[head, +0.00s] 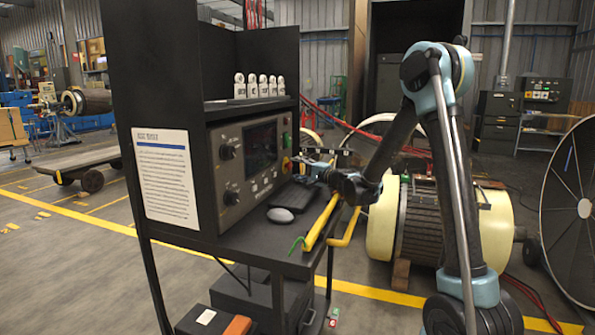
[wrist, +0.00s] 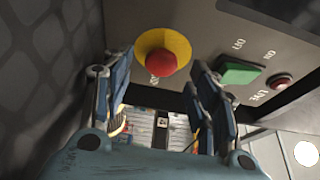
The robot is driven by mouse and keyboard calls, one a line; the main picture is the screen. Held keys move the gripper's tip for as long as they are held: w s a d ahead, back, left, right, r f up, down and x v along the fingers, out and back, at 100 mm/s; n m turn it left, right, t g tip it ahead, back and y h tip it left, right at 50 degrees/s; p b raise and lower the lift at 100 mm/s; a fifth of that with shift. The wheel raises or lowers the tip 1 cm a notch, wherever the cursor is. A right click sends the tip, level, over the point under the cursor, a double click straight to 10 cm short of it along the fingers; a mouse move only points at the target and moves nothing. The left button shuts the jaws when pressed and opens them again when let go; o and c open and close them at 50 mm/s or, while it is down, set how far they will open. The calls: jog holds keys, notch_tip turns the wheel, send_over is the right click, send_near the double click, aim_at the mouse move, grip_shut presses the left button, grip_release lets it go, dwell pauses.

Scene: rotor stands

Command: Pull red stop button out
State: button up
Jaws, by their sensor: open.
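The red stop button (wrist: 160,62) is a round knob on a yellow disc on the grey panel, at the upper middle of the wrist view. In the head view, the button (head: 286,163) is a small red and yellow spot on the right side of the console. My gripper (wrist: 161,68) is open, with its two blue fingers to the left and right of the button in the wrist view. I cannot tell whether either finger touches it. In the head view, my gripper (head: 308,166) is close to the panel's right edge, its fingertips small and unclear.
A green button (wrist: 241,72) and a smaller red button (wrist: 280,82) sit right of the stop button.

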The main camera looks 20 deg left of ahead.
aim_at(288, 165)
jog(key=shift+x, duration=1.3)
